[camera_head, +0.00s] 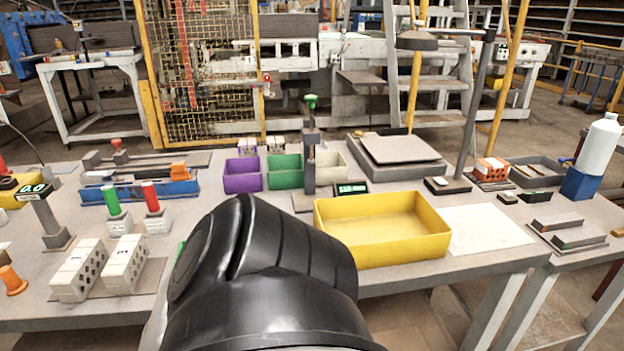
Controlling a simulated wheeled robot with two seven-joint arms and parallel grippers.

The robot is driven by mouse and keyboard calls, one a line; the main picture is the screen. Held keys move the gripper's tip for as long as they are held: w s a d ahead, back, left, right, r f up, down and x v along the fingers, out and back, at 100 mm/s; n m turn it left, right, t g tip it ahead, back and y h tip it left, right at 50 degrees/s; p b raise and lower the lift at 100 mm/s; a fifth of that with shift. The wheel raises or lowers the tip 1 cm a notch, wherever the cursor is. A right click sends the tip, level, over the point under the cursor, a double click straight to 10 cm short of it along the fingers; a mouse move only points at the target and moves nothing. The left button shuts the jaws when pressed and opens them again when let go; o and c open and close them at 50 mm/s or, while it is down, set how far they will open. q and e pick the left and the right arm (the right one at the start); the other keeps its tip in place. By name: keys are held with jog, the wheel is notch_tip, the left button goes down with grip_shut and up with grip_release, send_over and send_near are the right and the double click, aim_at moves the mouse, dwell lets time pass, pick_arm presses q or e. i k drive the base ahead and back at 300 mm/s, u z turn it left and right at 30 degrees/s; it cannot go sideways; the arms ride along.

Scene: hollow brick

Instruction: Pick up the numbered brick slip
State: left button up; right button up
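I cannot make out a number on any small piece, so I cannot tell which thing is the numbered brick slip. Two pale hollow bricks (80,268) with dark holes lie side by side on a board at the left of the table; faint marks show on their tops. Thin long grey pieces (558,221) lie in a flat holder at the right. A blank-looking white sheet (487,229) lies right of the yellow bin. Neither gripper is in view. A black link of my arm fills the lower middle and hides part of the table.
A yellow bin (447,246) stands at the table's front. Purple, green and white bins (243,176) stand behind it, beside a dark post (310,165). A grey tray (398,172), an orange brick (491,168) and a white bottle (598,145) stand farther right. Red and green cylinders (151,197) stand left.

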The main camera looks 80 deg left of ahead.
aim_at(120, 276)
jog(key=k, duration=1.05)
jog(key=u, duration=0.25)
